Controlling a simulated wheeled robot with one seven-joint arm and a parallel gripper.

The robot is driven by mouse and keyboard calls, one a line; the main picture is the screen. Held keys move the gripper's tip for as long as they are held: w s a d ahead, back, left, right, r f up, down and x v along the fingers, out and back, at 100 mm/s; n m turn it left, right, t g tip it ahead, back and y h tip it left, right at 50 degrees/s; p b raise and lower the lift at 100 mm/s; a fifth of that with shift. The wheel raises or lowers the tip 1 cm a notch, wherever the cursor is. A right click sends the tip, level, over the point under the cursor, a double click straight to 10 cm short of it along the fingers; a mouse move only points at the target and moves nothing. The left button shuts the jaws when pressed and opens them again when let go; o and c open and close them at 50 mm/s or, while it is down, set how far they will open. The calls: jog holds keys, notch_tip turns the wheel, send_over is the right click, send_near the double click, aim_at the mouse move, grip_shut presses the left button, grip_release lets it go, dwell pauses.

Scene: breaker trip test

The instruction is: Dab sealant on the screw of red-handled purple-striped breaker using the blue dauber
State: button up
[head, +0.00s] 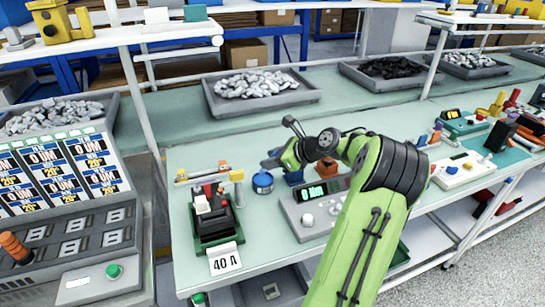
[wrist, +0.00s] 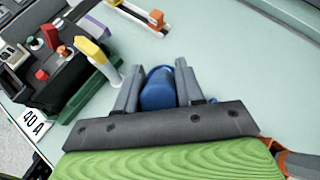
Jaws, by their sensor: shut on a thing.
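My gripper (wrist: 158,88) is shut on a blue block-like piece, the blue dauber (wrist: 158,97). A rounded blue edge shows just beyond it, and I cannot tell whether the two touch. In the head view my gripper (head: 271,161) is above and beside a round blue pot (head: 262,183) on the bench. The breaker rig (head: 211,212), on a green base with a "40 A" card, stands left of the gripper. In the wrist view the rig (wrist: 62,70) shows red and white parts and a purple strip (wrist: 93,22). Its screws are too small to make out.
A grey meter (head: 312,210) with a green display stands right of the rig, beneath my arm. A yellow post (wrist: 92,50) rises at the rig's near side. A display panel (head: 65,190) stands left.

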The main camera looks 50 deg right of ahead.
jog(key=shift+r+p, duration=2.35)
jog(key=shift+p, duration=0.5)
jog(key=shift+f, duration=0.1)
